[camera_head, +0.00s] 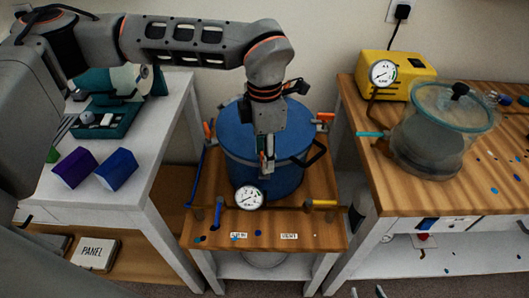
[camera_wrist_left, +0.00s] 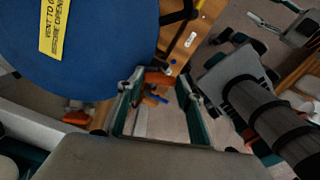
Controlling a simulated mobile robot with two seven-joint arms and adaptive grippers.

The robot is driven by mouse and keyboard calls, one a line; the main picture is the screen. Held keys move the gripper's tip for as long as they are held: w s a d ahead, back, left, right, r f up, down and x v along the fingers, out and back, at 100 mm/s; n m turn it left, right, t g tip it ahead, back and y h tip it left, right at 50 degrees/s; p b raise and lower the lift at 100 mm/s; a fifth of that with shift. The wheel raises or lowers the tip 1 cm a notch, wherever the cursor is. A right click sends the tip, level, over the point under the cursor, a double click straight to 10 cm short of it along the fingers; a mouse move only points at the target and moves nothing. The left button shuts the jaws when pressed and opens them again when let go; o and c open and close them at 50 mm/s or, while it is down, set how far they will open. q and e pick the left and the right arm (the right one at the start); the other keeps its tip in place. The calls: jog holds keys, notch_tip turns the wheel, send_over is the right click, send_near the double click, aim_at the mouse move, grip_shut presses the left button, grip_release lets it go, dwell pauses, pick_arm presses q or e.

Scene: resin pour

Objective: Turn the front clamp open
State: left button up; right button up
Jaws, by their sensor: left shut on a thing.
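The blue pressure pot (camera_head: 235,150) stands on the small wooden table, and its blue lid (camera_wrist_left: 85,45) fills the upper left of the left wrist view. My left gripper (camera_head: 267,163) reaches down over the pot's front rim. In the left wrist view its fingers (camera_wrist_left: 158,92) are shut on the orange handle of the front clamp (camera_wrist_left: 154,78), at the lid's edge. In the head view the gripper mostly hides this clamp. Other orange-ended clamps sit at the pot's left (camera_head: 208,130) and right (camera_head: 323,122).
A dial gauge (camera_head: 249,197), a blue lever (camera_head: 218,212) and a yellow handle (camera_head: 320,204) sit in front of the pot. A yellow pump (camera_head: 397,75) and a clear chamber (camera_head: 430,140) stand on the right bench. Purple (camera_head: 74,167) and blue (camera_head: 116,168) blocks lie on the left table.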

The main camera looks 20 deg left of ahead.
pick_arm(q)
jog(key=n, duration=1.1)
jog(key=shift+b, duration=0.3)
jog(key=shift+n, duration=1.7)
jog(key=o, duration=1.1)
jog(key=shift+r, duration=0.1)
notch_tip(320, 180, up, 12)
jog(key=shift+f, duration=0.1)
